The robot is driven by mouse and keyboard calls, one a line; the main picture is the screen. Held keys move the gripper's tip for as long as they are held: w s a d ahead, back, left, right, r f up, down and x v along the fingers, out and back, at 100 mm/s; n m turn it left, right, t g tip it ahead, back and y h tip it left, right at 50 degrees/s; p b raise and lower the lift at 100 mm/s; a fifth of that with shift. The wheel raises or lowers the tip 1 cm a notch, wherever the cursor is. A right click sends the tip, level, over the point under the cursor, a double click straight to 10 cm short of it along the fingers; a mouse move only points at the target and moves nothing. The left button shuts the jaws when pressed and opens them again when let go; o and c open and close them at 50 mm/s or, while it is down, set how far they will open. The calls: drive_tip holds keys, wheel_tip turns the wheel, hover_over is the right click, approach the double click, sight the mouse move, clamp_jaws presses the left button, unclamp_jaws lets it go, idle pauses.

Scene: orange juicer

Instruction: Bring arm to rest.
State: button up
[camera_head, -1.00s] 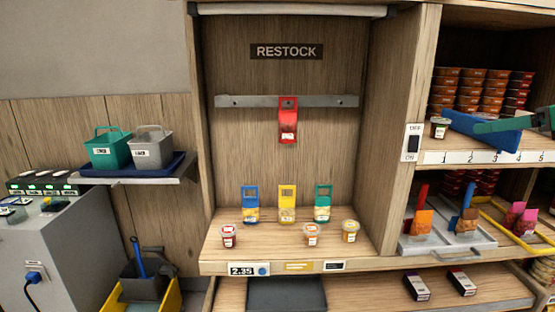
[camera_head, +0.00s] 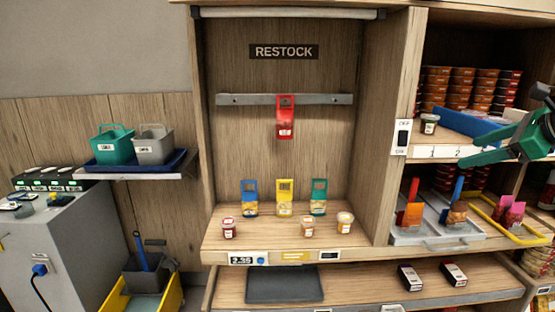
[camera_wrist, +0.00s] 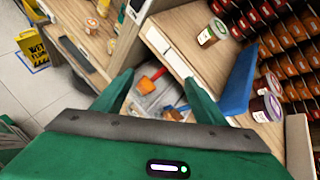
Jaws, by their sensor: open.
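My gripper (camera_head: 490,148) is green and shows at the right edge of the head view, in front of the right-hand shelves. In the wrist view its two fingers (camera_wrist: 156,95) stand wide apart with nothing between them.
A blue divider (camera_head: 470,124) and a small jar (camera_head: 429,124) stand on the upper right shelf near my gripper. Trays with packets (camera_head: 440,235) sit below. The RESTOCK bay (camera_head: 284,130) holds a red packet, several cups and packets. Open floor shows in the wrist view (camera_wrist: 25,85).

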drive_tip(key=s+a+f+n+g+h, duration=0.1)
drive_tip(key=s+a+f+n+g, duration=0.2)
drive_tip(key=s+f+n, duration=0.4)
drive_tip(key=s+a+f+n+g+h, duration=0.1)
drive_tip(key=s+a+f+n+g, duration=0.3)
drive_tip(key=s+f+n, duration=0.3)
drive_tip(key=s+a+f+n+g, duration=0.3)
drive_tip(key=s+f+n, duration=0.3)
drive_tip(key=s, duration=0.8)
wheel_tip(320, 180, down, 3)
drive_tip(key=shift+s+a+r+n+g+h, duration=0.1)
drive_tip(key=shift+s+a+n+g+h, duration=0.25)
drive_tip(key=shift+a, duration=0.5)
drive_tip(key=shift+w, duration=0.1)
